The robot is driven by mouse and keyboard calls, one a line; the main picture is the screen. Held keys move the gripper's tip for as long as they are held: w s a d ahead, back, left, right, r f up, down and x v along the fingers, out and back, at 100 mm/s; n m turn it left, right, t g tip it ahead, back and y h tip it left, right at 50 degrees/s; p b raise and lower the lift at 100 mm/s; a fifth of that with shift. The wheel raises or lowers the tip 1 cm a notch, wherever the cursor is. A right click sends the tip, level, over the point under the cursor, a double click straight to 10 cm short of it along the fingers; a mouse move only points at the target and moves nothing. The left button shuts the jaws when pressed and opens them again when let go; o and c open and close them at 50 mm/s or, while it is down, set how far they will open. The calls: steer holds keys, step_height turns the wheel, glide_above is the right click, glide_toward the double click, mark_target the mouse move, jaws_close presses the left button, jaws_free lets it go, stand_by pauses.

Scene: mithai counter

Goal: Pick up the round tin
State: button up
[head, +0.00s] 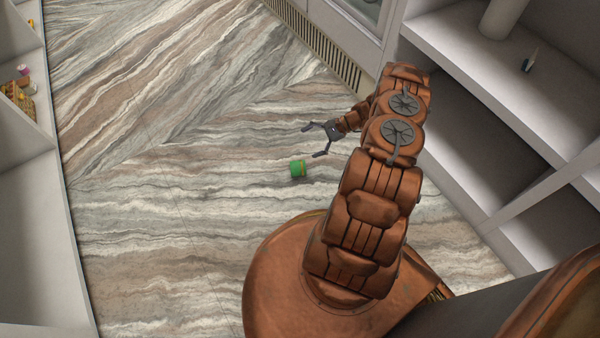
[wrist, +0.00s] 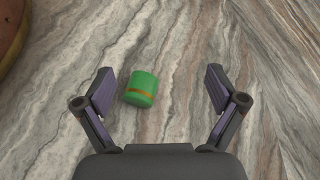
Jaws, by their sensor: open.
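The round tin is a small green cylinder with an orange band. In the head view the tin (head: 298,168) is on the marble floor, in front of my base. In the wrist view the tin (wrist: 141,89) shows left of centre, nearer the left finger. My gripper (head: 313,140) is open and empty, and in the head picture it appears just above and right of the tin. In the wrist view my gripper's (wrist: 158,88) two fingers are spread wide, with the tin showing between them. I cannot tell how high the fingers are above the floor.
White shelves (head: 505,100) stand along the right, with a small dark object (head: 530,60) on the upper one. Another white shelf unit (head: 28,200) lines the left edge, holding a basket (head: 20,98). The marble floor (head: 180,190) around the tin is clear.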

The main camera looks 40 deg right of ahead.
mark_target(298, 168)
steer(key=f+m+t+b, duration=0.1)
steer(key=f, duration=0.3)
steer(key=s+d+f+m+t+b, duration=0.1)
steer(key=f, duration=0.3)
steer(key=s+f+b, duration=0.1)
steer(key=f, duration=0.3)
steer(key=shift+s+d+f+m+t+b, duration=0.15)
steer(key=shift+d+f+m+t+b, duration=0.15)
steer(key=shift+m+t+b, duration=0.1)
steer(key=shift+a+f+t, duration=0.1)
steer(key=shift+f+t, duration=0.2)
steer(key=shift+f, duration=0.25)
steer(key=shift+b+x, duration=0.5)
steer(key=shift+x, duration=0.75)
steer(key=shift+w+a+f+b, duration=0.3)
steer(key=shift+a+f+b, duration=0.1)
steer(key=shift+f, duration=0.05)
steer(key=shift+b+x, duration=0.8)
steer(key=shift+x, duration=1.05)
